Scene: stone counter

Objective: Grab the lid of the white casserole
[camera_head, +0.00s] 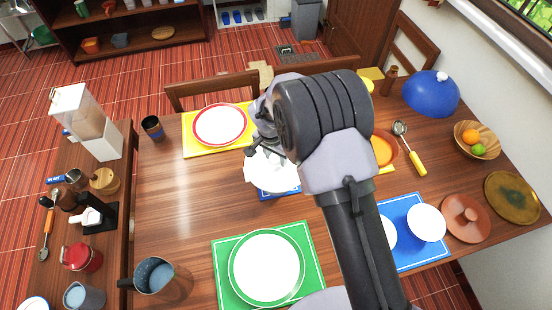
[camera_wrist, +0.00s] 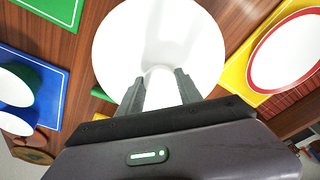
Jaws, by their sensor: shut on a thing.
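The white casserole's round lid (camera_wrist: 185,35) fills the upper middle of the wrist view. In the head view the white casserole (camera_head: 272,176) shows near the table's middle, partly hidden by my arm. My gripper (camera_wrist: 159,80) is shut on the lid's white knob, with one finger on each side. In the head view my gripper (camera_head: 262,150) is just above the white lid. I cannot tell whether the lid rests on the pot or is raised, as the pot's body is mostly hidden.
Green (camera_head: 223,258), yellow (camera_head: 192,146) and blue (camera_head: 428,254) mats with dishes surround the middle of the wooden table. A blue dome cover (camera_head: 431,93) and a fruit bowl (camera_head: 466,137) are at right. The table's left-middle is clear.

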